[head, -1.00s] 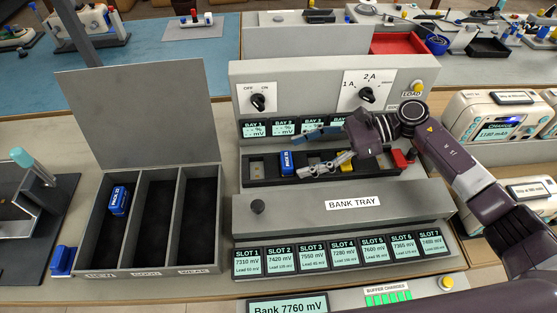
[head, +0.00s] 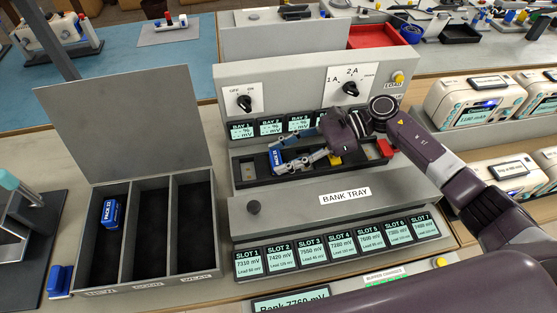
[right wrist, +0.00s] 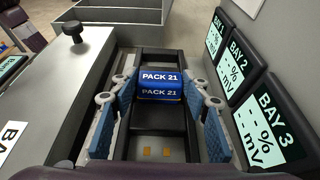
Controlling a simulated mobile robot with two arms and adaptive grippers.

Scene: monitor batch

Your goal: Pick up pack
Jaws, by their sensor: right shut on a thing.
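The blue pack labelled PACK 21 (right wrist: 160,84) sits in the dark bay trough between my right gripper's blue-padded fingers in the right wrist view. My right gripper (right wrist: 160,96) is shut on it from both sides. In the head view the same pack (head: 275,154) shows partly behind the right gripper (head: 279,158), near the trough's left part. I cannot tell any gap under it. A second blue pack (head: 110,212) lies in the left compartment of the grey three-part box (head: 137,232). My left gripper is not in view.
A third blue block (head: 60,281) stands left of the box. The box's middle and right compartments are empty. A yellow piece (head: 335,159) and a red piece (head: 386,148) are farther right along the trough. The bank tray (head: 300,207) with a black knob (head: 253,207) lies in front.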

